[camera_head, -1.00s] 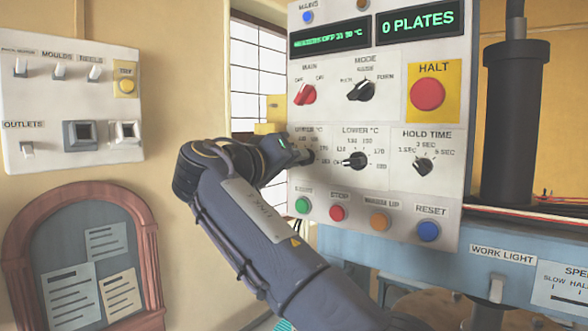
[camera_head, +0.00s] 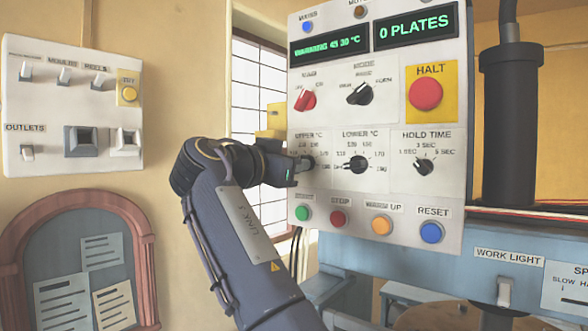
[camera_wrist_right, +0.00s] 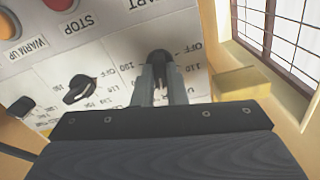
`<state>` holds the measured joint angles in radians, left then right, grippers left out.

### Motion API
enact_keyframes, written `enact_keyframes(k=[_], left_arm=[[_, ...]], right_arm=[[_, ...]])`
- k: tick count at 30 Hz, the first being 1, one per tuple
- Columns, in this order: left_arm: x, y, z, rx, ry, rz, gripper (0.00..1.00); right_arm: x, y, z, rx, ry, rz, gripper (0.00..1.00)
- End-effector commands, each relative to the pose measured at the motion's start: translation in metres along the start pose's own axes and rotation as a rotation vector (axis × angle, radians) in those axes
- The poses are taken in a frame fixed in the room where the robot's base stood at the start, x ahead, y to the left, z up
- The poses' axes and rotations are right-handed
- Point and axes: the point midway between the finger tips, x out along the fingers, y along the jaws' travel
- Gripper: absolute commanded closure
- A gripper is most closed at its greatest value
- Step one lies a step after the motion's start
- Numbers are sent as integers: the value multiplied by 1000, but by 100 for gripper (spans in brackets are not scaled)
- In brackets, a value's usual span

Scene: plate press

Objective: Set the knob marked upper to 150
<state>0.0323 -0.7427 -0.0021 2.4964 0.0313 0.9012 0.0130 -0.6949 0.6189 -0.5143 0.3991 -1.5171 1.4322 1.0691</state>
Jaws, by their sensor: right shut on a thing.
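The upper knob (camera_head: 309,161) is a dark knob under the "UPPER °C" label on the control panel (camera_head: 390,205). My right gripper (camera_head: 299,166) comes at it from the left and is shut on it. In the right wrist view the two fingers (camera_wrist_right: 159,82) flank the dark upper knob (camera_wrist_right: 159,57). Scale marks such as OFF, 110 and 130 show around it, but the pointer's exact setting is hard to read. My left gripper is not in view.
The lower knob (camera_head: 357,164) sits just right of the upper one. The display (camera_head: 329,45) reads about "WARMING 43 30 °C". Coloured buttons, including an orange one (camera_head: 381,225), line the panel below. A yellow block (camera_head: 274,118) and window lie behind my wrist.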

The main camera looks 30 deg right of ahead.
Motion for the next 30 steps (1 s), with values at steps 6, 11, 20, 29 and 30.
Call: enact_keyframes(k=[6, 11, 20, 29, 30], left_arm=[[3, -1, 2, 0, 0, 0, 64], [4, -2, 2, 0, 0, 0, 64], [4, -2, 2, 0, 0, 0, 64], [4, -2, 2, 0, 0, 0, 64], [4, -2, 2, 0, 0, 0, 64]], right_arm=[[0, 0, 1, 93, -1, 1, 100], [0, 0, 1, 126, -1, 1, 100], [0, 0, 1, 138, -1, 1, 100], [0, 0, 1, 137, -1, 1, 73], [0, 0, 0, 137, -1, 1, 67]])
